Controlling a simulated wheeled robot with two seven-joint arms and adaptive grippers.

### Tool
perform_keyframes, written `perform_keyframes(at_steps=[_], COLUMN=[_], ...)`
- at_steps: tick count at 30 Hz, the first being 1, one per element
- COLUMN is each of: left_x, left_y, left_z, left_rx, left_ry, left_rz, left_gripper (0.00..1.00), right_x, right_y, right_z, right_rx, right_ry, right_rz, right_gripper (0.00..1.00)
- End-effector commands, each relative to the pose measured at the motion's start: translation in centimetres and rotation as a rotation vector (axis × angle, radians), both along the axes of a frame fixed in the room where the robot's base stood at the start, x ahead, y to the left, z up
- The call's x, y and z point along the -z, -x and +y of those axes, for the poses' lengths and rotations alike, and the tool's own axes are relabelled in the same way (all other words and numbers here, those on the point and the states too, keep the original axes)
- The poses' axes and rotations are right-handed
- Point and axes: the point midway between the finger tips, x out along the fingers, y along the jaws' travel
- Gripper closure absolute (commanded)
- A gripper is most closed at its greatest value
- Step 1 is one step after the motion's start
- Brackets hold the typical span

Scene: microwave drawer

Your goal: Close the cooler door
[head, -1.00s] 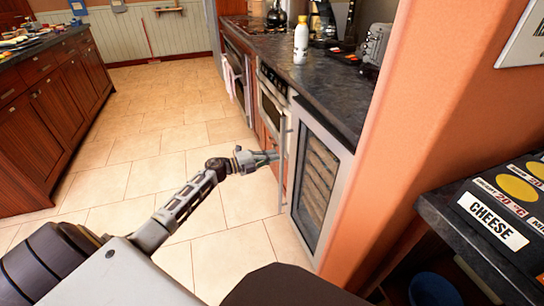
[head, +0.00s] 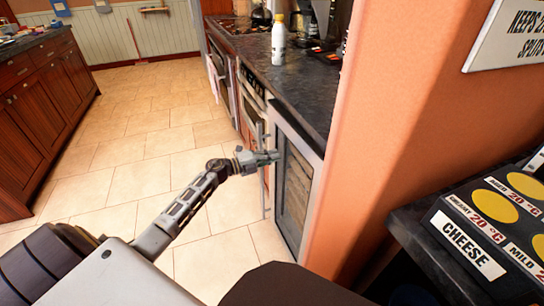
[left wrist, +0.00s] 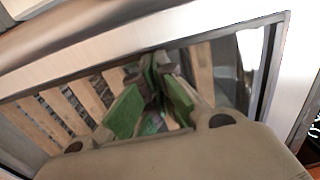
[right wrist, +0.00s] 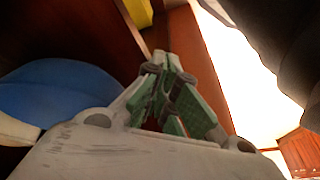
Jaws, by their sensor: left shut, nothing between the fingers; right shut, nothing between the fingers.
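The cooler door (head: 296,200) is a steel-framed glass panel under the dark counter, with wooden slats behind the glass. It looks flush or nearly flush with its cabinet; I cannot tell whether a small gap remains. Its long vertical handle (head: 265,190) runs along the left edge. My left gripper (head: 277,156) is shut and empty at the upper left of the door, its tips over the frame. In the left wrist view the left gripper (left wrist: 157,72) faces the glass and slats; contact is unclear. My right gripper (right wrist: 165,65) is shut and empty, seen only in the right wrist view.
An orange wall (head: 365,130) stands right of the cooler. A counter (head: 300,80) with a white bottle (head: 278,40) runs above it. A cheese display (head: 490,225) is at the right. A blue round object (right wrist: 60,100) is near my right gripper. The tiled floor (head: 140,150) is open.

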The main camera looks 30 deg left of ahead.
Motion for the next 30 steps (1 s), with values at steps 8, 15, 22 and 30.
perform_keyframes(at_steps=[8,15,22,30], left_x=[0.0,0.0,0.0,0.0], left_y=[0.0,-0.1,-0.8,-1.9], left_z=[0.0,-0.1,-0.6,-1.4], left_rx=[-0.001,0.001,0.03,0.073], left_ry=[-0.001,-0.001,-0.001,-0.001], left_rz=[-0.001,-0.001,-0.002,-0.001], left_gripper=[1.0,1.0,1.0,1.0], right_x=[0.0,-0.2,0.1,2.0], right_y=[0.0,-0.1,-0.6,-0.5], right_z=[0.0,0.1,0.3,0.8], right_rx=[0.0,-0.001,0.001,0.003], right_ry=[-0.001,-0.003,-0.015,-0.035], right_rz=[-0.001,-0.007,-0.03,-0.034], right_gripper=[1.0,1.0,1.0,1.0])
